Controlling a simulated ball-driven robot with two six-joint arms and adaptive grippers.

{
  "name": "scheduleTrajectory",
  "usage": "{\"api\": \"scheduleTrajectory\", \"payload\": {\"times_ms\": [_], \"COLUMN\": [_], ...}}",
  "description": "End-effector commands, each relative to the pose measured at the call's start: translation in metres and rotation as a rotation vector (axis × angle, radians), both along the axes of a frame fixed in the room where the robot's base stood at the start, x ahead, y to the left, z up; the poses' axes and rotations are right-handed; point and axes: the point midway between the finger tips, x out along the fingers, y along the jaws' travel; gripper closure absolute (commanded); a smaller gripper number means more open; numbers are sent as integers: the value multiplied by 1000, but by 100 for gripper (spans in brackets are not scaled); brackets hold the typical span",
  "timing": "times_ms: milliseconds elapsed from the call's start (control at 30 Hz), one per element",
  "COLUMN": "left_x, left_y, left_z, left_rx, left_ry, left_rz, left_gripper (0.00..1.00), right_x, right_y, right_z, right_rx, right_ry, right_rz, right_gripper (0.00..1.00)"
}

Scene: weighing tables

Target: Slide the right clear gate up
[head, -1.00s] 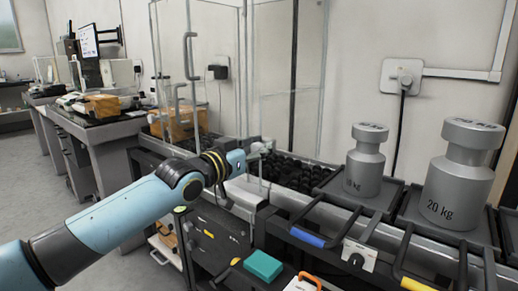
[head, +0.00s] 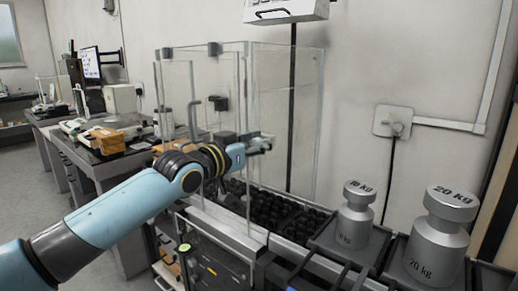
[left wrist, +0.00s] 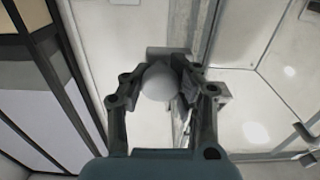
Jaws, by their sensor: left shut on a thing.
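The clear weighing enclosure stands at the middle of the head view. Its right clear gate (head: 288,105) is upright. My left gripper (head: 264,144) is at the gate's near upright edge. In the left wrist view, my left gripper (left wrist: 168,68) is shut on a pale rounded grip (left wrist: 158,84), which I take to be the gate's handle; the fingers partly hide it. How far the gate's lower edge is raised is not clear. My right gripper is not in view.
Another clear panel has a grey bar handle (head: 194,117). Dark lumps (head: 275,210) lie in a bed below the gate. Two grey weights, one smaller (head: 356,213) and one marked 20 kg (head: 441,235), stand to the right. A white box (head: 286,10) hangs above.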

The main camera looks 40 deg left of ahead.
Motion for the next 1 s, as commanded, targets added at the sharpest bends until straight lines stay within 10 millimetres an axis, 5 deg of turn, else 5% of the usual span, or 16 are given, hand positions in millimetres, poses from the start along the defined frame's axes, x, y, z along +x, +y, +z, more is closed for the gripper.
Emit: {"api": "scheduleTrajectory", "payload": {"times_ms": [33,200,700,733,800,1000], "left_x": [0,0,0,0,0,0], "left_y": [0,0,0,0,0,0], "left_z": [27,59,70,70,71,70], "left_rx": [3,3,3,3,3,2], "left_ry": [-3,-2,-5,-5,-5,-3], "left_rz": [-1,-1,-1,-1,-1,-1], "left_gripper": [100,100,100,75,66,59], "right_x": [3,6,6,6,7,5], "right_y": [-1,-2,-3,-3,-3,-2], "right_z": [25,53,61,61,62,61], "right_rx": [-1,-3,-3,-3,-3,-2], "right_ry": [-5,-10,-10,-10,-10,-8], "right_rz": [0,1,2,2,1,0], "right_gripper": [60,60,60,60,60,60]}}
